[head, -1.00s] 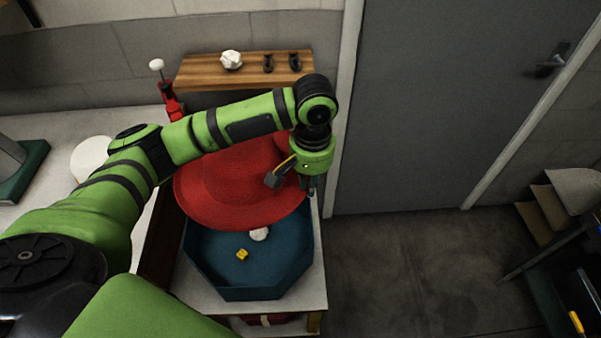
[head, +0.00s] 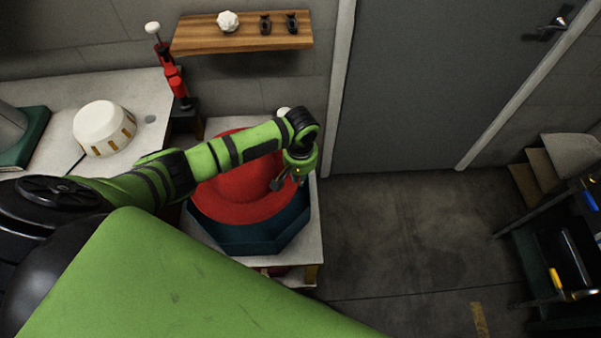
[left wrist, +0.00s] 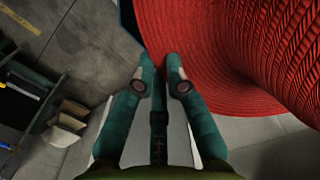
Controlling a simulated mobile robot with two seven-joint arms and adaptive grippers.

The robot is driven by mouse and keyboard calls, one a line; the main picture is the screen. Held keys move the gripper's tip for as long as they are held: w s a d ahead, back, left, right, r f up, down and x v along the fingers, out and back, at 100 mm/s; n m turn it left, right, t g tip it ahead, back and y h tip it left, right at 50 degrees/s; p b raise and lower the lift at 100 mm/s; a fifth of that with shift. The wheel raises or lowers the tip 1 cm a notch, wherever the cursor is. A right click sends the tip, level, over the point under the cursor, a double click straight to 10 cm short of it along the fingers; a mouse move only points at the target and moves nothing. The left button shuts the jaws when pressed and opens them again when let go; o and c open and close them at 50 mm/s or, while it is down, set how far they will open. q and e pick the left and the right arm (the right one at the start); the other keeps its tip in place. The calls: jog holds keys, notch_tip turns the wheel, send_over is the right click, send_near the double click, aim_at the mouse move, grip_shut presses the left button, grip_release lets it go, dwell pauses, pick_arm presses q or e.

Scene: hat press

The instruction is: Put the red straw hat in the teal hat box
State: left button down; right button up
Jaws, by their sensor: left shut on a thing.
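The red straw hat (head: 240,202) is over the teal hat box (head: 262,238) in the head view and covers most of its opening. The box's front and right walls show; its inside is hidden. I cannot tell whether the hat touches the box floor or hangs above it. My left gripper (head: 299,180) is at the hat's right edge, shut on the brim. In the left wrist view the red woven hat (left wrist: 220,60) fills the upper right, and its brim meets the fingertips of the left gripper (left wrist: 161,62). My right gripper is not in view.
The box stands on a light table (head: 312,235). A wooden shelf (head: 245,38) with small items is on the wall behind. A white round object (head: 103,125) sits on the left bench, near a red clamp-like tool (head: 176,82). Open floor (head: 400,230) lies to the right.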

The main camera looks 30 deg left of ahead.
pick_arm(q)
jog(key=shift+f+b, duration=5.55)
jog(key=shift+f, duration=2.4)
jog(key=c, duration=1.2)
grip_release()
